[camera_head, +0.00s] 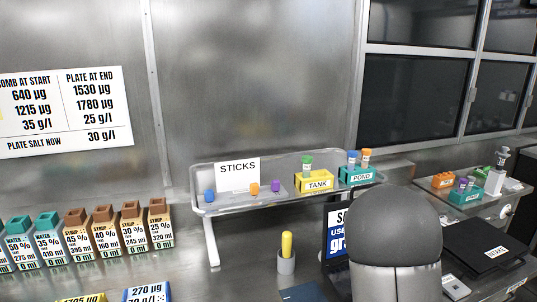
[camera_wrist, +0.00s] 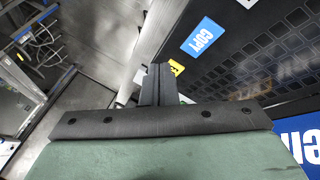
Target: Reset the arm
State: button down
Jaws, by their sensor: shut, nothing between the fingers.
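My gripper (camera_wrist: 157,84) shows in the wrist view with its dark fingers together and nothing between them. It points past the edge of a dark laptop keyboard (camera_wrist: 270,58). In the head view a grey rounded part of my arm (camera_head: 394,235) stands at the lower right, in front of the bench. It hides part of a blue and white screen (camera_head: 340,232) behind it. My fingers are not visible in the head view.
A clear shelf (camera_head: 225,208) holds a STICKS sign (camera_head: 238,173), a yellow TANK rack (camera_head: 314,182) and a teal PONG rack (camera_head: 357,176). Several labelled cartons (camera_head: 104,240) line the left. A yellow stick stands in a grey holder (camera_head: 286,263). A black device (camera_head: 487,249) lies right.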

jog(key=s+a+r+n+y, duration=0.1)
jog(key=s+a+n+y, duration=0.2)
jog(key=s+a, duration=0.9)
jog(key=s+a+r+n+y, duration=0.2)
jog(key=s+a+n, duration=0.3)
jog(key=s+a, duration=0.7)
jog(key=shift+a+r+n+t+y, duration=0.35)
jog(key=shift+a+y, duration=0.25)
jog(key=shift+a, duration=0.3)
